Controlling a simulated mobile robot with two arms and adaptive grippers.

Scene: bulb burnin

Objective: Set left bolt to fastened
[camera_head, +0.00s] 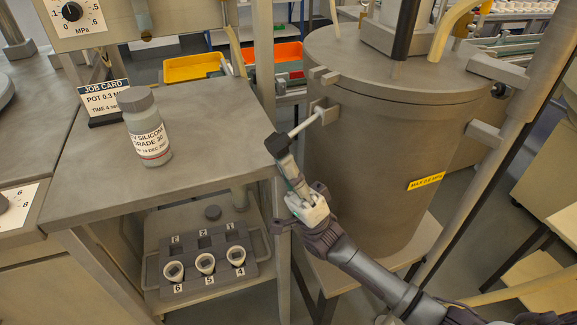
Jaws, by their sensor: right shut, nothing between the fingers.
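The grey pressure pot (385,170) stands at the right of centre with its lid (345,60) on. The left bolt (308,124) is a pale rod on a bracket at the pot's left side. It slants outward, down to the left, with a dark block-like end (278,145), and does not stand upright against the lid. My right gripper (287,165) comes up from the lower right, just below that dark end. Its fingers are shut and empty. Whether the fingertips touch the bolt end, I cannot tell. My left gripper is not in view.
A grey bench (190,180) at left carries a silicone bottle (147,128) and a job card (103,98). A rack (208,262) of cups sits on a lower shelf. A post (265,60) rises beside the bench. Another bracket (484,132) is on the pot's right.

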